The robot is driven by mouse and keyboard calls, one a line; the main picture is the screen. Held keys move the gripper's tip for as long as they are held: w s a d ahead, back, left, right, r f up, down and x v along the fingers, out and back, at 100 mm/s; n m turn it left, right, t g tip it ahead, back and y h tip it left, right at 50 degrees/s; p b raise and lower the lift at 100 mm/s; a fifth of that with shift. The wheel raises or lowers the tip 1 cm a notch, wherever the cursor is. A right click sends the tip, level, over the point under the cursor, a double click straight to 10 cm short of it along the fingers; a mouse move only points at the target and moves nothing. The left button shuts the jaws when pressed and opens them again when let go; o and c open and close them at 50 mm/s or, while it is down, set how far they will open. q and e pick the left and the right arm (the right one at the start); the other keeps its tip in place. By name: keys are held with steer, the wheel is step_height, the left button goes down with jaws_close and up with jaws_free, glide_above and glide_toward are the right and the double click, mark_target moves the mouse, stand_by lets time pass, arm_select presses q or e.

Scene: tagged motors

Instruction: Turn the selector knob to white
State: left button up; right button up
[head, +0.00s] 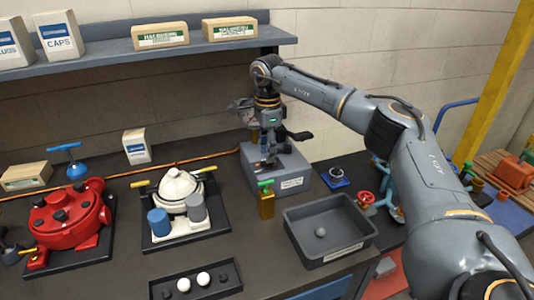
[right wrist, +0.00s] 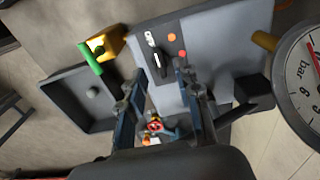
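The grey control box (head: 290,178) stands at the back of the bench, with a white label on its front. In the right wrist view its top carries a dark plate with the selector knob (right wrist: 157,58), a black knob with a white part at one end. Orange-red dots lie beside it; I cannot tell which mark it points to. My right gripper (head: 268,163) points down over the box in the head view. Its fingers are apart and empty in the right wrist view (right wrist: 160,76), close to the knob. My left gripper is not in view.
A yellow block with a green handle (head: 265,200) and a grey bin (head: 297,238) holding a ball stand in front of the box. A red motor (head: 72,218) and a white motor (head: 180,188) are at left. A round gauge (right wrist: 303,85) is close at right.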

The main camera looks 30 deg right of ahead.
steer(key=shift+f, duration=1.25)
jaws_close()
